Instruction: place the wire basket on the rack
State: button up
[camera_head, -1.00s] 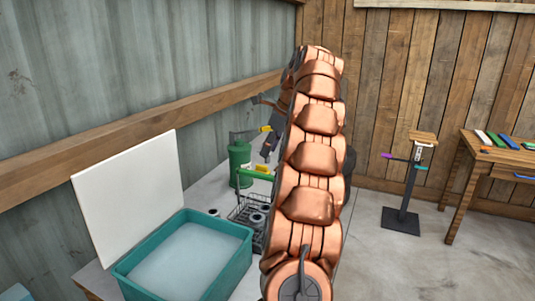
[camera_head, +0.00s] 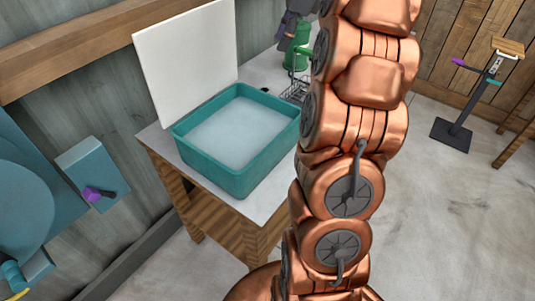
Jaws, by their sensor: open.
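The wire basket (camera_head: 294,91) is a dark wire frame on the light-topped bench, just right of the teal tub. A green bar (camera_head: 302,51) shows above it, seemingly its handle. My copper arm covers its right side, so its contents are unclear. My gripper (camera_head: 284,28) is partly in view at the top edge, dark grey, open, above and left of the basket. It appears apart from the basket. I cannot make out a rack in this view.
The teal tub (camera_head: 181,136) of pale liquid stands on the bench, with a white board (camera_head: 185,55) behind it. A green canister (camera_head: 297,38) stands beyond the basket. A dark stand (camera_head: 453,132) is at right. Open floor lies between.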

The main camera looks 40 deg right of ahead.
jog(key=s+a+f+n+g, duration=0.1)
jog(key=s+a+f+n, duration=0.2)
jog(key=a, duration=0.4)
jog(key=s+a+f+n+g, duration=0.1)
jog(key=s+a+n, duration=0.2)
jog(key=a+n, duration=0.25)
jog(key=s+a+f+n+g, duration=0.1)
jog(key=s+a+f+n, duration=0.15)
jog(key=a, duration=0.55)
jog(key=s+a+f+n, duration=0.2)
jog(key=s+f+n, duration=0.1)
jog(key=s, duration=0.4)
jog(key=s+a+f+n+g+h, duration=0.1)
jog(key=s+a+f+n, duration=0.2)
jog(key=s+n, duration=0.3)
jog(key=s+a+f+n+h, duration=0.1)
jog(key=s+f+n, duration=0.3)
jog(key=s, duration=0.4)
jog(key=shift+s+a+f+n+g, duration=0.35)
jog(key=shift+a+f+n+g, duration=0.05)
jog(key=shift+a+f, duration=0.35)
jog(key=shift+r, duration=0.1)
